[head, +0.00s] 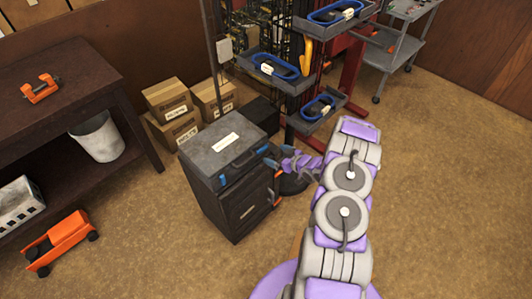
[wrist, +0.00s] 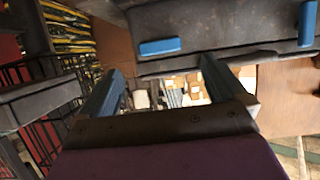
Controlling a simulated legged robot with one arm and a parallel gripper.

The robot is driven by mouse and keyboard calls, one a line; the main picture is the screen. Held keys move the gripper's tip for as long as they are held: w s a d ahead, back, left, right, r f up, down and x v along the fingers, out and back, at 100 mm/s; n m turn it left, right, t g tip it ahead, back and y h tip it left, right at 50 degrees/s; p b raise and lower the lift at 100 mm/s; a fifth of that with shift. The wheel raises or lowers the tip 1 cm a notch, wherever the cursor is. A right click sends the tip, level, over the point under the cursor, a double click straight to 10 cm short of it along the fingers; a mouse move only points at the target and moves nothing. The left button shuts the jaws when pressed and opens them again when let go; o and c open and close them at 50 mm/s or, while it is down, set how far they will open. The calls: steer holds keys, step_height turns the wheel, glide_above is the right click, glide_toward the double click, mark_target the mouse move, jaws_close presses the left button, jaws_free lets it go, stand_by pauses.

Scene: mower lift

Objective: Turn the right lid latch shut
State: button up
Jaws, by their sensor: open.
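A dark grey case (head: 222,142) with a closed-looking lid lies on a cabinet. Two blue latches show on its front: the left latch (head: 222,179) and the right latch (head: 262,149). My gripper (head: 270,161) is beside the right latch, at the case's right end. In the wrist view, my gripper (wrist: 163,66) is open, with nothing between its fingers. The nearer latch (wrist: 160,46), which appears to be the right one, lies lengthwise across the view just beyond the fingertips. The other latch (wrist: 306,24) stands crosswise to it. I cannot tell whether any finger touches the latch.
A dark cabinet (head: 240,205) stands under the case. A rack with grey trays (head: 275,70) rises behind my gripper. Cardboard boxes (head: 170,110) are behind the case. A workbench (head: 70,85) and an orange jack (head: 60,240) are at left.

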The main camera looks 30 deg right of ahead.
mark_target(264, 149)
steer(key=b+x, duration=0.1)
steer(key=x, duration=0.5)
steer(key=shift+d, duration=0.1)
steer(key=shift+w+a+f+b, duration=0.2)
steer(key=shift+w+a+b, duration=0.1)
steer(key=shift+w, duration=0.2)
steer(key=c, duration=1.1)
